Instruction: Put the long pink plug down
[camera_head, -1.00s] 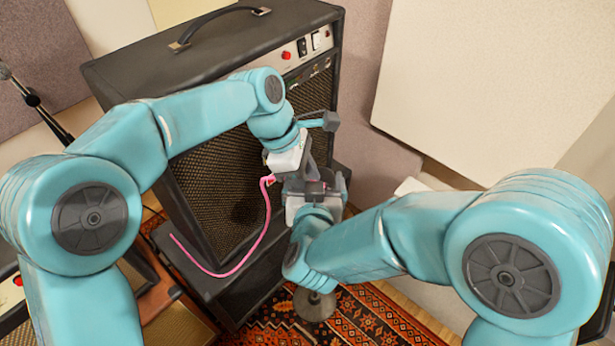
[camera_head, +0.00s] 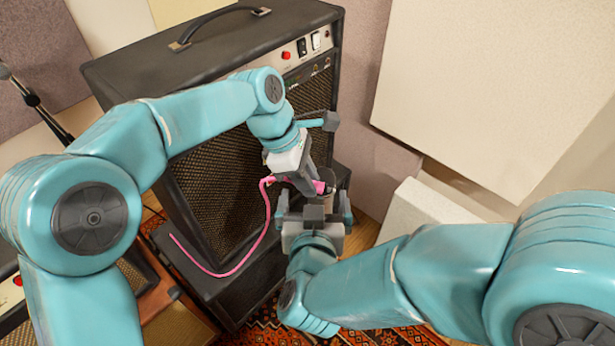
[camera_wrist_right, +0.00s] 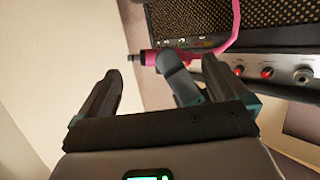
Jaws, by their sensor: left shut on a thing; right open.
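The long pink plug (camera_head: 320,187) is held in my left gripper (camera_head: 308,180), in front of the amp's right side. My left gripper is shut on it. In the right wrist view the pink plug (camera_wrist_right: 150,57) shows with its metal tip pointing left. Its pink cable (camera_head: 262,228) hangs in a curve and its free end lies to the lower left. My right gripper (camera_head: 313,208) is open and empty, just below the plug in the head view. Its fingers (camera_wrist_right: 138,75) are apart and short of the plug in the right wrist view.
A large black amp (camera_head: 210,50) with a handle and a control panel stands behind my arms. A black box (camera_head: 195,280) is beneath it. A patterned red rug (camera_head: 260,330) covers the floor in front. Pale wall panels (camera_head: 480,90) are at the right.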

